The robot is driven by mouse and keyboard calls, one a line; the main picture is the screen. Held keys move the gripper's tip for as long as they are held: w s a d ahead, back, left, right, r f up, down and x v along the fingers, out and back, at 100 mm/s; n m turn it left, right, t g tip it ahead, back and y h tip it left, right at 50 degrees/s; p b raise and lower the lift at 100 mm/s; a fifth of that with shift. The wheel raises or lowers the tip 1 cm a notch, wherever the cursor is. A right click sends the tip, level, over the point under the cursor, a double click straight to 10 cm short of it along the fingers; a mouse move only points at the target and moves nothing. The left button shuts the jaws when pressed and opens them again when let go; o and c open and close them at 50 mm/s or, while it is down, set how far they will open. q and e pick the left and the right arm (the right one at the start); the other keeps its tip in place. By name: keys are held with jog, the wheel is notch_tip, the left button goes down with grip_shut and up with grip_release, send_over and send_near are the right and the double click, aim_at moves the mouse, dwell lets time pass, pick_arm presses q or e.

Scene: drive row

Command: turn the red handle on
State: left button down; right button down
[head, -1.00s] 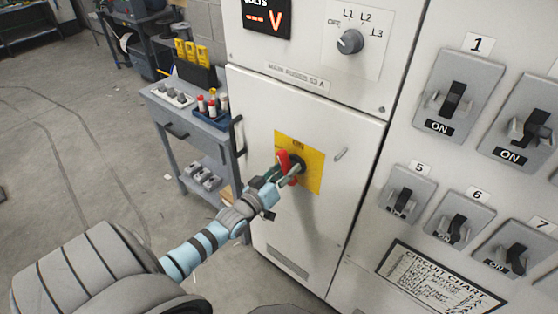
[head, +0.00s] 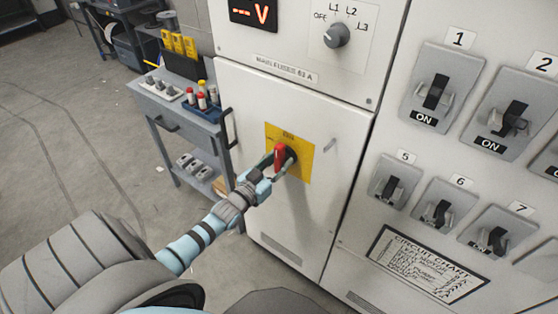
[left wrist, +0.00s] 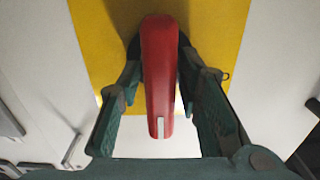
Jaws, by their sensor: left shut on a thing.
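The red handle (head: 280,156) sits on a yellow plate (head: 304,164) on the white cabinet door. In the head view it stands about upright. In the left wrist view the red handle (left wrist: 160,75) runs straight down the picture, in front of its dark round base and the yellow plate (left wrist: 225,25). My left gripper (head: 275,168) is shut on the handle, with one green finger on each side of it, as the left wrist view also shows (left wrist: 161,90). My right gripper is not in view.
Above the door are a volts display (head: 253,13) showing red dashes and a grey selector knob (head: 336,36). Several breaker switches (head: 435,92) line the panel at right. A grey cart (head: 165,115) with small parts stands left of the cabinet. Floor at left is open.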

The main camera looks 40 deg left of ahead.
pick_arm(q)
jog(key=c, duration=1.4)
grip_release()
jog(key=s, duration=1.2)
jog(key=shift+d, duration=0.15)
jog(key=shift+w, duration=0.1)
